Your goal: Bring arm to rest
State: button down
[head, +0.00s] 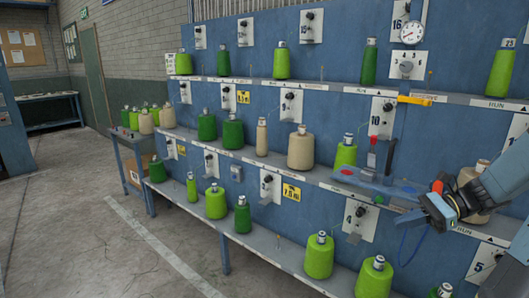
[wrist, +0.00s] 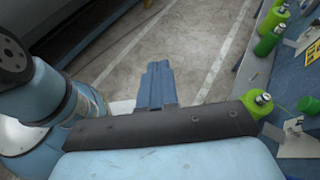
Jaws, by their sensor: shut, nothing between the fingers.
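My arm (head: 505,182) reaches in from the right edge of the head view, in front of the blue spool rack (head: 345,35). My gripper (head: 408,220) points left at its end, near the middle shelf, and looks small there. In the wrist view my gripper (wrist: 157,78) shows its blue fingers together, with nothing between them and the concrete floor beyond. I cannot tell the exact gap between the gripper and the rack.
Green and beige spools, such as a large beige one (head: 301,148), stand along the rack's shelves. A side table (head: 127,141) holds more spools. Open concrete floor (head: 75,225) lies at left.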

jog(key=s+a+r+n+g+h, duration=0.3)
jog(key=s+a+n+h, duration=0.1)
jog(key=a+n+h, duration=0.5)
jog(key=s+a+r+n+t+h, duration=0.4)
jog(key=s+r+n+t, duration=0.3)
jog(key=r, duration=0.4)
jog(key=shift+s+a+n, duration=0.4)
jog(key=shift+s+n, duration=0.5)
jog(key=shift+n, duration=0.1)
